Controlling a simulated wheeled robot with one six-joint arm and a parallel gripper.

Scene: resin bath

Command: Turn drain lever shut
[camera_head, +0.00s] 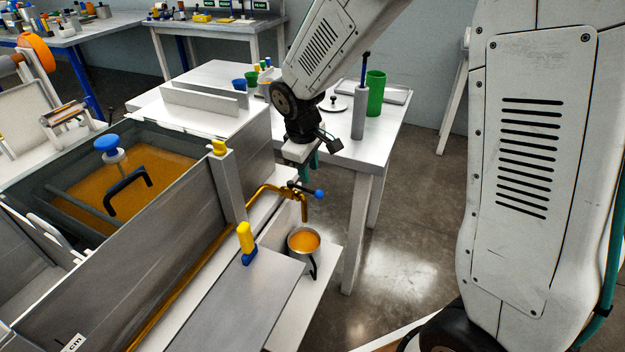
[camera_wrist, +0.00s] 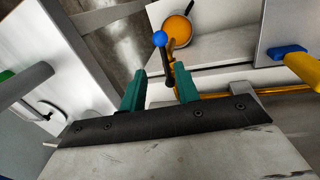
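The drain lever (camera_head: 305,190) is a short dark handle with a blue ball tip, on a brass valve (camera_head: 292,194) at the end of the drain pipe. The ball points to the right in the head view. In the wrist view the lever (camera_wrist: 166,52) lies just beyond my fingertips, around the middle of the gap. My gripper (camera_wrist: 161,76) is open, with two teal fingers apart and nothing clearly between them. In the head view my gripper (camera_head: 311,165) hangs just above the lever, its fingers partly hidden by the wrist. Contact with the lever cannot be told.
A cup of orange resin (camera_head: 303,241) stands below the valve. The resin bath (camera_head: 70,283) is at the left. A white table (camera_head: 370,155) with a green cup (camera_head: 376,94) and grey cylinder (camera_head: 359,115) stands behind.

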